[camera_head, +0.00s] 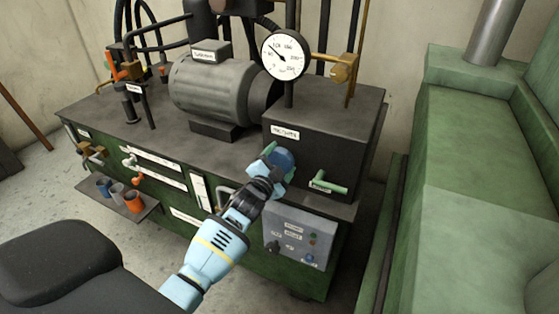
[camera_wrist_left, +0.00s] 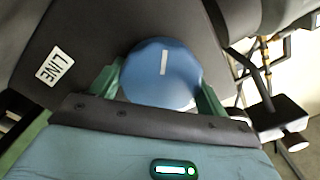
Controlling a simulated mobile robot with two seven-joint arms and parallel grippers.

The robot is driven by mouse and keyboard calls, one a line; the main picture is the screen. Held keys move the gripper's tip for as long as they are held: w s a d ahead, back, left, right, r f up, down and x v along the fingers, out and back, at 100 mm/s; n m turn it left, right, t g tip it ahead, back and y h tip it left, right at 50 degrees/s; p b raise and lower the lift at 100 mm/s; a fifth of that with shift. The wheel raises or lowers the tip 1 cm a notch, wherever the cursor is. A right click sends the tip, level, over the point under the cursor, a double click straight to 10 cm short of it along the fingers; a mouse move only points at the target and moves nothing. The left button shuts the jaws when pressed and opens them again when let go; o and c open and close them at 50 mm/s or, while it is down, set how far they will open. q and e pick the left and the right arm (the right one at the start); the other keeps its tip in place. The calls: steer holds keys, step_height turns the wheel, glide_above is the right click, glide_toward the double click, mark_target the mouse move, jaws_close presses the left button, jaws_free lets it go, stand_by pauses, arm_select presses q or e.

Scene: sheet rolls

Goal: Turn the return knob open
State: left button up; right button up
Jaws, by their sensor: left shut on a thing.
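A round blue knob (camera_head: 282,158) sits on the front of the dark box on the power unit. In the left wrist view the blue knob (camera_wrist_left: 160,72) fills the middle, with a white line on its face pointing nearly straight up. My left gripper (camera_head: 274,167) reaches the knob from the front. Its green fingers (camera_wrist_left: 160,90) are shut on the knob, one on each side. My right gripper is not in view.
A green lever (camera_head: 330,182) sticks out of the box to the right of the knob. A grey control panel (camera_head: 300,238) is below. A pressure gauge (camera_head: 284,55) stands above the box. A large green machine (camera_head: 470,150) stands at the right.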

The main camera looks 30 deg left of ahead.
arm_select(q)
steer(key=shift+n, duration=1)
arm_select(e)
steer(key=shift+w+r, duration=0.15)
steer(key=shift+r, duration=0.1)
arm_select(q)
steer(key=o, duration=1)
steer(key=s, duration=0.4)
steer(key=s+p, duration=0.1)
steer(key=s, duration=0.2)
steer(key=shift+s+d, duration=0.2)
steer(key=shift+s, duration=0.2)
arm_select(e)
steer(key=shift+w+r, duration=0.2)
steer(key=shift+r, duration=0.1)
